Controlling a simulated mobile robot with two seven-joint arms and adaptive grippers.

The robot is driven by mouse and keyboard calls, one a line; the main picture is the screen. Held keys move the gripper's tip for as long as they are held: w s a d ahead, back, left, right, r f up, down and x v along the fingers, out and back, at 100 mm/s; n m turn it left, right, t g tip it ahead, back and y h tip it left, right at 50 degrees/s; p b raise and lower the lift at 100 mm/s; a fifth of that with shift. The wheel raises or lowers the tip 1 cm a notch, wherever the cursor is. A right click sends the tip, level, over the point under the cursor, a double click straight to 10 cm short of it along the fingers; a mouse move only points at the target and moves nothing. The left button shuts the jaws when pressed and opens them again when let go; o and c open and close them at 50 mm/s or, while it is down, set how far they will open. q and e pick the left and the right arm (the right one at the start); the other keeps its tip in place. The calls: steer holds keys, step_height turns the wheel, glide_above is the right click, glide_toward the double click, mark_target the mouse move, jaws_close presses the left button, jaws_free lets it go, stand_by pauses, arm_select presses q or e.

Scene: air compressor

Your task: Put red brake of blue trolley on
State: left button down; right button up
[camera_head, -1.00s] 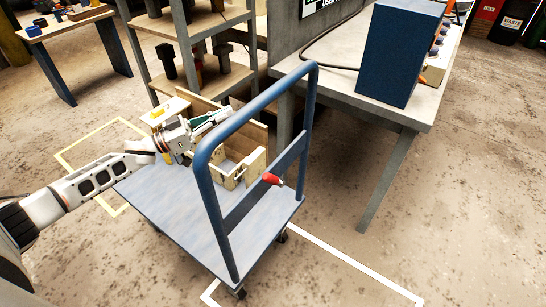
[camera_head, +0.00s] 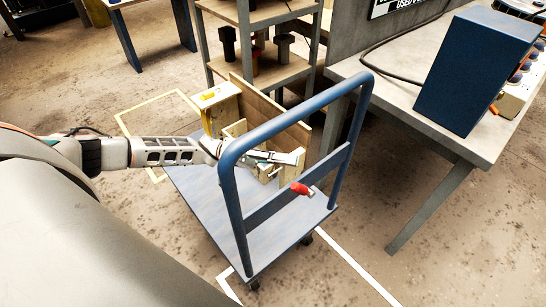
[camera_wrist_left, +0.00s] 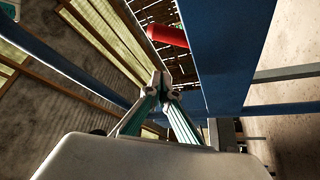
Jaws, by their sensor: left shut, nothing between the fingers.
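The blue trolley (camera_head: 203,190) stands on the floor with its tubular handle towards me. My left gripper (camera_head: 296,158) is shut and empty, behind the near handle post and above the brake in the head view. In the left wrist view the closed fingertips (camera_wrist_left: 161,79) point towards the red brake (camera_wrist_left: 166,36), with a visible gap between them. My right gripper is not in view.
A wooden crate (camera_head: 289,125) stands on the trolley beside my left gripper. A grey table (camera_head: 470,140) with a blue box (camera_head: 478,68) stands at the right. Shelving (camera_head: 262,15) is behind.

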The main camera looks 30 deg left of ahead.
mark_target(303, 190)
arm_select(q)
steer(key=x, duration=0.3)
steer(key=shift+d+r+p, duration=0.25)
steer(key=shift+d+p, duration=0.05)
steer(key=shift+s+f, duration=1)
steer(key=shift+s, duration=0.2)
steer(key=shift+s+f, duration=0.3)
steer(key=shift+s, duration=0.05)
